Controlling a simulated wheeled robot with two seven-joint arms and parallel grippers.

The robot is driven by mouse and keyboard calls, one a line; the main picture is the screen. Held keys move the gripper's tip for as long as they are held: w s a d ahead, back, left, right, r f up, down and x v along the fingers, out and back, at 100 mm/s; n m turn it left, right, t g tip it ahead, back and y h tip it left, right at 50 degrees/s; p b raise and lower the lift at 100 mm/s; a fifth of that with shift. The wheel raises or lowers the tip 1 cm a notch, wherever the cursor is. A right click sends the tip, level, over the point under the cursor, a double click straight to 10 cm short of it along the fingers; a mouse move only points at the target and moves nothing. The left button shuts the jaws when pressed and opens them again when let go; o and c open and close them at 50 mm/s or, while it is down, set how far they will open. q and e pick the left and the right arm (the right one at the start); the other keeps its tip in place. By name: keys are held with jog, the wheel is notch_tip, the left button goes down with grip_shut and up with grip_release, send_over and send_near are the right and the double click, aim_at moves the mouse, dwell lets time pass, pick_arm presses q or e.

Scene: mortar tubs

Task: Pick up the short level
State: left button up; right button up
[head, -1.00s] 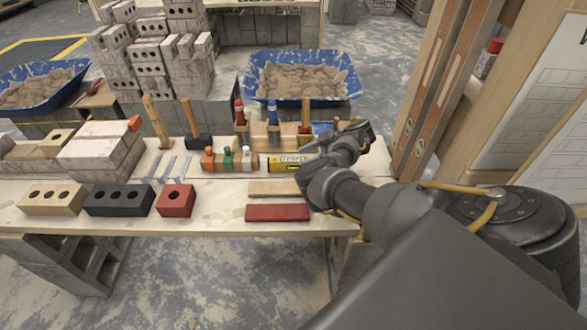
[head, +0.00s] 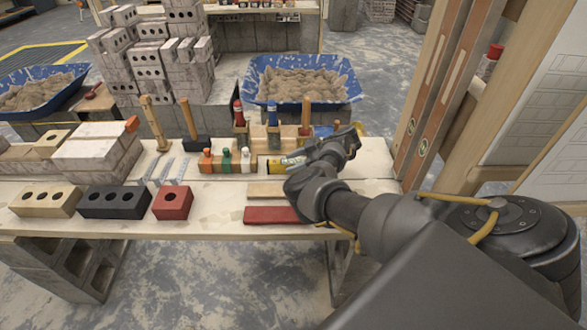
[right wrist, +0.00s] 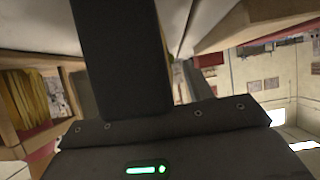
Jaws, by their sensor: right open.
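The short level looks to be the yellow bar with a dark label (head: 273,167), lying on the work table behind the flat tiles. Its right end is hidden by my right gripper (head: 334,146). That gripper is open, over or beside the right end; I cannot tell whether it touches. In the right wrist view a dark finger of my right gripper (right wrist: 122,55) fills the middle, and I cannot make out the level there. My left gripper is not in view.
The work table (head: 150,226) also holds a red brick (head: 172,203), a black brick (head: 115,203), a red tile (head: 272,215) and orange, green and white-topped items in a wooden block (head: 226,166). Tall wooden levels (head: 440,95) lean at the right. A blue tub (head: 300,104) stands behind.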

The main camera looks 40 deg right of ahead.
jog(key=shift+a, duration=0.1)
grip_shut()
dwell(0.3)
